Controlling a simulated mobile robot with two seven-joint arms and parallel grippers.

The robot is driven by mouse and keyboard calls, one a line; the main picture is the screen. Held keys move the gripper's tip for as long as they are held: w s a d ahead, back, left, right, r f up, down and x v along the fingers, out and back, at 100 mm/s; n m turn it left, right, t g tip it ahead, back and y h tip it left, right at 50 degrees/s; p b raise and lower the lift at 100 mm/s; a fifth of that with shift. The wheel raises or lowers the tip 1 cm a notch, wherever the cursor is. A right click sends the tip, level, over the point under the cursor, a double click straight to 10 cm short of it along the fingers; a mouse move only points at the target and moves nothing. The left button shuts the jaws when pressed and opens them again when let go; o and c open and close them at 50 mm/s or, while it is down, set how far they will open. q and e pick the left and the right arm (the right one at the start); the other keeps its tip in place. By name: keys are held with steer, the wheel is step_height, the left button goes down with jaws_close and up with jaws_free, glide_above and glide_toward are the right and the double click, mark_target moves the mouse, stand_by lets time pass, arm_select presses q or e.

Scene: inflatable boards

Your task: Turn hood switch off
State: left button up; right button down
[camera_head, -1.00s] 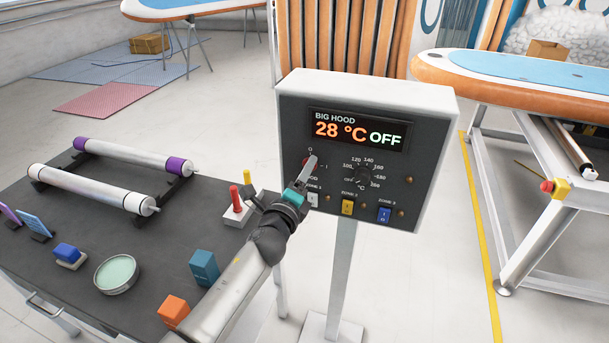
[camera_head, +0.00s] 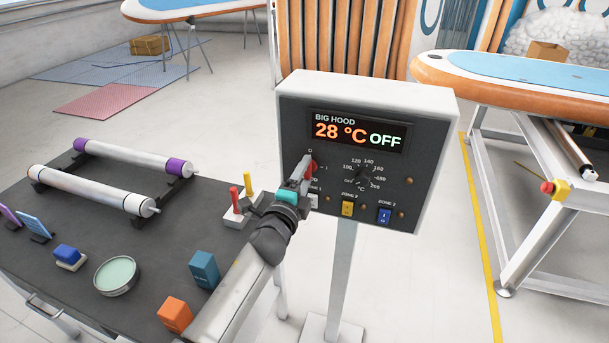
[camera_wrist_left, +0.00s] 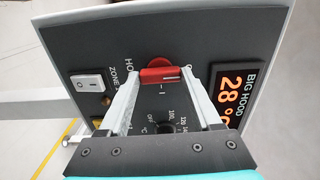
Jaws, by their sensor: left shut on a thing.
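The hood control box (camera_head: 432,178) stands on a post, with a display (camera_head: 357,131) reading "BIG HOOD 28 °C OFF". Its red rotary switch (camera_head: 312,165) is on the left of the panel, partly hidden by my gripper. My left gripper (camera_head: 306,166) reaches it from the lower left. In the left wrist view, the fingers of my left gripper (camera_wrist_left: 163,78) are shut on the handle of the red switch (camera_wrist_left: 158,76). The handle lies along the direction of the display, with a white mark near its display-side end. My right gripper is not in view.
A temperature dial (camera_head: 362,177) sits right of the switch, with zone rocker switches (camera_head: 347,208) below. A dark table (camera_head: 130,240) with rollers and small blocks stands at left. A board on a metal frame (camera_head: 520,230) stands at right.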

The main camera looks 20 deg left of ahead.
arm_select(q)
steer(key=o, duration=1.4)
steer(key=shift+c, duration=0.2)
steer(key=shift+s, duration=0.15)
steer(key=s, duration=1.5)
steer(key=shift+a, duration=0.25)
steer(key=s+f+n+g+b, duration=0.1)
steer(key=s+f+n+g, duration=0.25)
steer(key=f, duration=0.85)
steer(key=s+f+n+g+b, duration=0.2)
steer(key=s+f, duration=0.2)
steer(key=f, duration=0.8)
steer(key=s+f+n+g+b, duration=0.1)
steer(key=s+f+n+g, duration=0.25)
steer(key=f, duration=0.95)
steer(key=s+f+n+g+b, duration=0.1)
steer(key=s+f+n+g, duration=0.1)
steer(key=s+f, duration=0.4)
steer(key=s+a+f+n+g+b, duration=0.1)
steer(key=s+f, duration=0.5)
steer(key=s, duration=0.7)
steer(key=s+f+n+g+b, duration=0.1)
steer(key=s+f+n+g, duration=0.2)
steer(key=s, duration=0.6)
step_height(320, 180, down, 4)
steer(key=shift+s+a+r+n+g+y+b, duration=0.15)
steer(key=shift+s+a+n+g+y+b, duration=0.2)
steer(key=shift+g, duration=0.65)
